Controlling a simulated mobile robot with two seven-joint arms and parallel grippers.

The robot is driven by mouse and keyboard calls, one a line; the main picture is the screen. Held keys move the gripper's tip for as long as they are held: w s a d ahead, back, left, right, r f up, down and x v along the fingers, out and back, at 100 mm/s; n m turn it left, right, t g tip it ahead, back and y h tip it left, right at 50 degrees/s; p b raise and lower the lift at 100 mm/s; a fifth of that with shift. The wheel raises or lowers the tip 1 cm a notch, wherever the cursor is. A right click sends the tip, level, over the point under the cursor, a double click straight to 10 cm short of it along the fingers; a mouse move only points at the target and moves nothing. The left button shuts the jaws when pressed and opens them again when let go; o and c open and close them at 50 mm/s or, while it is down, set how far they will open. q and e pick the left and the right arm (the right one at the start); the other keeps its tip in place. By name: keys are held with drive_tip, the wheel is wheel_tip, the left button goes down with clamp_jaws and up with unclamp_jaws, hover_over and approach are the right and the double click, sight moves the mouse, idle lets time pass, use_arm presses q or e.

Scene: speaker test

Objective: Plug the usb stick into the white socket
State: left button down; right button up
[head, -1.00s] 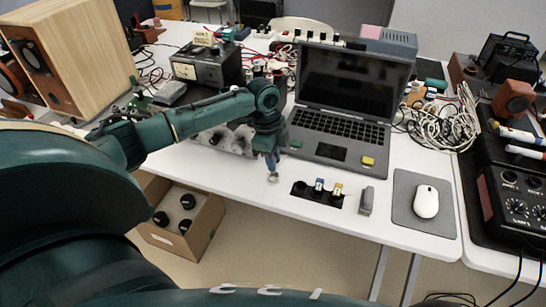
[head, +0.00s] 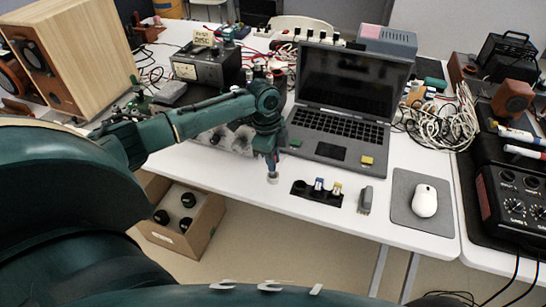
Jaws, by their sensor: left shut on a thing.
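My left gripper (head: 271,162) points down over the table's front edge area, left of the black holder and in front of the laptop. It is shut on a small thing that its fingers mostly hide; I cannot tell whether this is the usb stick. A small whitish round piece (head: 272,178) shows right under the fingertips; I cannot tell whether it is held or is the white socket on the table. A small grey oblong thing (head: 366,200) lies right of the holder. My right gripper is not in view.
The black holder (head: 301,187) carries a blue and a yellow piece. An open laptop (head: 334,126) stands behind it. A white mouse (head: 424,201) rests on a grey pad (head: 408,218) to the right. A cardboard box (head: 205,225) is below the table. Some white tabletop (head: 225,170) is clear.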

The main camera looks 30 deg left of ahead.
use_arm(q)
drive_tip(key=shift+f+p, duration=0.1)
drive_tip(key=shift+p, duration=0.3)
drive_tip(key=shift+f+b, duration=0.5)
drive_tip(key=shift+f, duration=0.75)
idle(0.6)
idle(0.3)
drive_tip(key=c, duration=0.8)
unclamp_jaws()
drive_tip(key=shift+c, duration=0.2)
drive_tip(key=shift+r, duration=0.1)
wheel_tip(320, 180, up, 5)
drive_tip(key=p, duration=0.5)
drive_tip(key=shift+p, duration=0.3)
